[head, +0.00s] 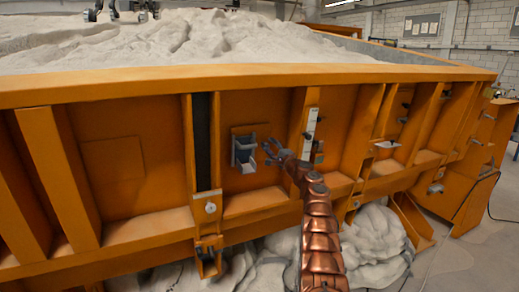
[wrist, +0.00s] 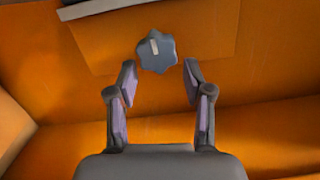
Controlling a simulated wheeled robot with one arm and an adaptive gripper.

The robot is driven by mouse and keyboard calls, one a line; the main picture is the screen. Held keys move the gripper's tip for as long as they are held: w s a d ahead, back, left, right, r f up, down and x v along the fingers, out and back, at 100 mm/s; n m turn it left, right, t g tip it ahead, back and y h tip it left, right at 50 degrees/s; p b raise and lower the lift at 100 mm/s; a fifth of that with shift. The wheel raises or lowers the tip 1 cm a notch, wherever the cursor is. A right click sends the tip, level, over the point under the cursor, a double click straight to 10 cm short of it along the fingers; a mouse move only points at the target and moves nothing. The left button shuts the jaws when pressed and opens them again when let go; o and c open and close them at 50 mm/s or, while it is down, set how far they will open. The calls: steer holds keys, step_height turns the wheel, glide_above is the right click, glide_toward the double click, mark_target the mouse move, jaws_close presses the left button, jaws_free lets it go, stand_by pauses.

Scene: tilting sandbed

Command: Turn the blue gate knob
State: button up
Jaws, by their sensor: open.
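The gate knob (wrist: 157,52) is a dark blue-grey, lobed knob with a pale pointer mark near its upper left, in the wrist view. It sits on the orange wall of the sandbed, just beyond and between my fingertips. My gripper (wrist: 158,80) is open, with one finger on each side and apart from the knob. In the head view my gripper (head: 272,150) is at the orange side wall, right of a small blue-grey chute box (head: 244,152). The knob cannot be made out clearly there, close to my gripper.
The orange sandbed wall (head: 100,160) has upright ribs and a lower ledge around this panel. A white scale plate (head: 310,130) is just right of my gripper. Sand (head: 180,40) fills the bed above, and spilled sand (head: 375,240) lies below right.

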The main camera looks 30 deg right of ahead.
steer(key=shift+o, duration=0.6)
steer(key=shift+w+a+r+y, duration=0.15)
steer(key=shift+a+y, duration=0.1)
steer(key=shift+a, duration=0.25)
steer(key=shift+w+a+y, duration=0.1)
steer(key=shift+a+y, duration=0.15)
steer(key=shift+a, duration=0.2)
steer(key=shift+a+f+n, duration=0.25)
steer(key=shift+a+n, duration=0.15)
steer(key=shift+a, duration=0.5)
steer(key=shift+s, duration=0.55)
steer(key=shift+s+f, duration=0.2)
steer(key=shift+s, duration=0.2)
glide_toward(264, 149)
steer(key=shift+s+d+r, duration=0.1)
steer(key=shift+s+d, duration=0.15)
steer(key=shift+s, duration=0.25)
steer(key=shift+s+d+r, duration=0.1)
steer(key=shift+s+d, duration=0.1)
steer(key=shift+s, duration=0.3)
steer(key=shift+y, duration=0.3)
